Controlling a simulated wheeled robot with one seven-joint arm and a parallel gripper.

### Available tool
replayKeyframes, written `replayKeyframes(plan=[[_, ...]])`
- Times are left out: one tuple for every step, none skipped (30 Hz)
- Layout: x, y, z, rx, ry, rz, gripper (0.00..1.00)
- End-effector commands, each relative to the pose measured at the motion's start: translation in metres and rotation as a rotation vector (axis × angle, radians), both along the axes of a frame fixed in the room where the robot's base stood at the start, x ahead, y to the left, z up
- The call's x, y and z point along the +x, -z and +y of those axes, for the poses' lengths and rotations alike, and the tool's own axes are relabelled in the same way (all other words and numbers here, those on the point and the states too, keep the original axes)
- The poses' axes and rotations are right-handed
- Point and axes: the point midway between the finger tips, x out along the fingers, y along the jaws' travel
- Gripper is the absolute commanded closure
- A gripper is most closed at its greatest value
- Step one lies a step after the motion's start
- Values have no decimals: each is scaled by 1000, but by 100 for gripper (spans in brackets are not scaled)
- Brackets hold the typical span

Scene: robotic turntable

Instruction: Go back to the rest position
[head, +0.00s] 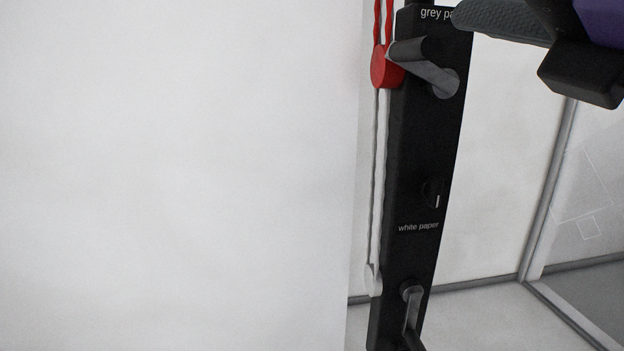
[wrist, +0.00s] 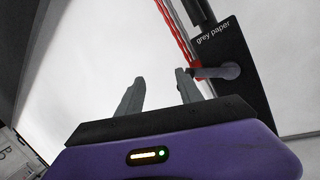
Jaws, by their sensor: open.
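My gripper shows in the wrist view (wrist: 160,80) with its two grey fingers apart and nothing between them. In the head view my gripper (head: 500,18) enters at the top right, cut off by the frame edge, with a grey finger in front of the upper part of the black panel. The black panel (head: 415,150) stands upright, with a "grey paper" label at its top and a "white paper" label lower down. The upper grey crank handle (head: 425,65) sits near my fingers; in the wrist view this handle (wrist: 218,71) lies just right of the right fingertip.
A red chain on a red wheel (head: 383,68) and a white chain (head: 377,190) hang along the panel's left side. A lower crank (head: 411,305) is near the panel's foot. A large white paper sheet (head: 170,180) fills the left. Pale floor (head: 480,320) shows at lower right.

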Motion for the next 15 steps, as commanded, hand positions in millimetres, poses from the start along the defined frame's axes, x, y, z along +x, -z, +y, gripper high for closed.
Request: replayKeyframes(plan=[[1,0,-2,81,-36,12,57],[1,0,-3,126,-55,18,57],[1,-1,-5,184,-81,24,57],[1,-1,-6,227,-99,30,57],[2,-1,-8,270,-117,37,57],[2,-1,-10,326,-141,44,57],[3,0,-12,369,-158,50,57],[3,0,-14,411,-174,56,57],[4,2,-17,466,-196,65,57],[5,3,-19,509,-213,72,57],[6,4,-22,550,-228,78,57],[7,6,-25,605,-248,87,57],[8,8,-27,647,-263,95,57],[9,11,-31,690,-277,104,57],[11,14,-34,748,-297,113,57]])
